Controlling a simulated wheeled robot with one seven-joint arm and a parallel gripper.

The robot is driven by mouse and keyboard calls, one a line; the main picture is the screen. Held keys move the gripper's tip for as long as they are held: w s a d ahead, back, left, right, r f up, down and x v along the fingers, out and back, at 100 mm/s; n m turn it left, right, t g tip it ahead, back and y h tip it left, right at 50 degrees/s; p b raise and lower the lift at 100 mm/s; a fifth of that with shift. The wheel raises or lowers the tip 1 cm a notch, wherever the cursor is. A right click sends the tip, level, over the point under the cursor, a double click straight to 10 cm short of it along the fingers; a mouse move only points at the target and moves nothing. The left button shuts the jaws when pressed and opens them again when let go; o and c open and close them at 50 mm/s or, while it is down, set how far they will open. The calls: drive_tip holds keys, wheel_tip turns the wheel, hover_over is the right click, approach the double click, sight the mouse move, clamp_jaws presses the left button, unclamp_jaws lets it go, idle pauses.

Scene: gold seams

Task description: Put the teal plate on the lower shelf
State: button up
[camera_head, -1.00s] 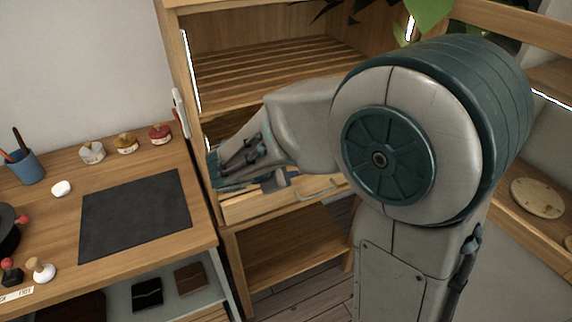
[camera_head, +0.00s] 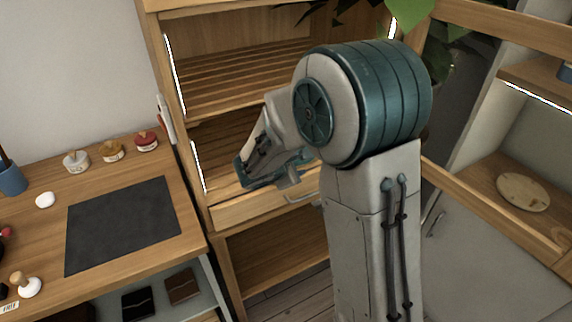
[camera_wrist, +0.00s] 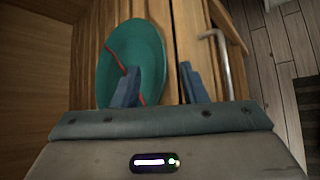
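The teal plate (camera_wrist: 150,50), with a red seam across it, lies on the slatted shelf in the wrist view, close to the shelf's front edge. My gripper (camera_wrist: 158,88) is open, its two blue fingers apart. The left finger overlaps the plate's near part in the picture; the right finger is over the front edge, clear of the plate. I cannot tell whether the left finger touches the plate. In the head view my gripper is at the lower slatted shelf (camera_head: 215,140) of the wooden cabinet, and my arm hides much of the opening. I cannot make out the plate there.
The upper slatted shelf (camera_head: 250,75) is bare where visible. A drawer with a metal handle (camera_wrist: 222,60) is below the lower shelf. A desk with a dark mat (camera_head: 120,225) and several small jars stands left. A round wooden board (camera_head: 522,192) lies at right.

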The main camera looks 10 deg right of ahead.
drive_tip(key=shift+x, duration=1.25)
drive_tip(key=shift+c, duration=0.3)
clamp_jaws()
